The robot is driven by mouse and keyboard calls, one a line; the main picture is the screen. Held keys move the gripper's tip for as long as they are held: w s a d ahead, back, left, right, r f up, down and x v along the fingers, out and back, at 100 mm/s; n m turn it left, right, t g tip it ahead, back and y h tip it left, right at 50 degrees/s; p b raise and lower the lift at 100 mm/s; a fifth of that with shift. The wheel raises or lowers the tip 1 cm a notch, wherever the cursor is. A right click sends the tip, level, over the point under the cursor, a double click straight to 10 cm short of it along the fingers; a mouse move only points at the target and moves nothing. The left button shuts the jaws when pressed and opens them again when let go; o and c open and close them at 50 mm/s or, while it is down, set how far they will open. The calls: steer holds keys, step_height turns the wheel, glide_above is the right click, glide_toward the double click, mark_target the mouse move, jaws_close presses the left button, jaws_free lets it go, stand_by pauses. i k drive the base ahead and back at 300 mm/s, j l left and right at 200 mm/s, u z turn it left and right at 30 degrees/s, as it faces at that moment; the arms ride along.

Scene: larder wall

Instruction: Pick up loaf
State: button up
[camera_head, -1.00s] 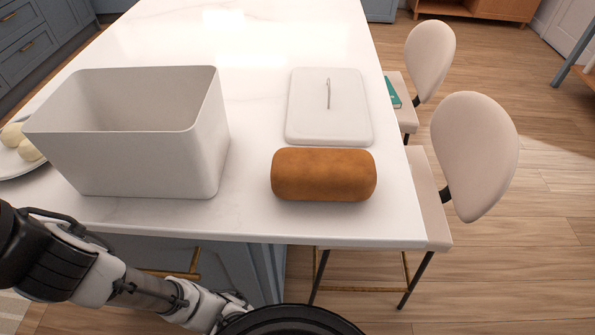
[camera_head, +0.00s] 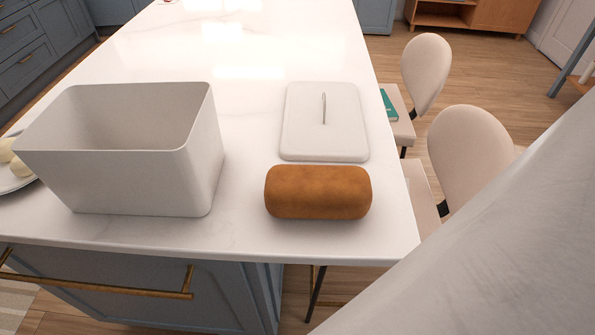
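The loaf (camera_head: 318,192) is a brown, rounded block lying on the white countertop (camera_head: 240,235), close to its front right edge. It lies crosswise, just in front of a flat white lid with a thin metal handle (camera_head: 324,125). My gripper is not in view. A large pale blurred surface fills the lower right corner, and I cannot tell what it is. Nothing covers the loaf.
A deep white bin (camera_head: 185,180), open at the top and apparently empty, stands left of the loaf. A plate with pale round items (camera_head: 12,165) is at the far left. Chairs (camera_head: 470,150) stand along the right side.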

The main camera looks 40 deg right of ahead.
mark_target(328, 192)
steer(key=k+l+u, duration=0.1)
steer(key=l+u, duration=0.15)
steer(key=l, duration=0.2)
steer(key=k+l+u, duration=0.1)
steer(key=l+u, duration=0.15)
steer(key=l, duration=0.25)
steer(key=k+l, duration=0.1)
steer(key=l, duration=0.2)
steer(key=k+l, duration=0.1)
steer(key=l, duration=0.25)
steer(key=k+l+u, duration=0.1)
steer(key=l, duration=0.2)
steer(key=k+l, duration=0.15)
steer(key=l, duration=0.15)
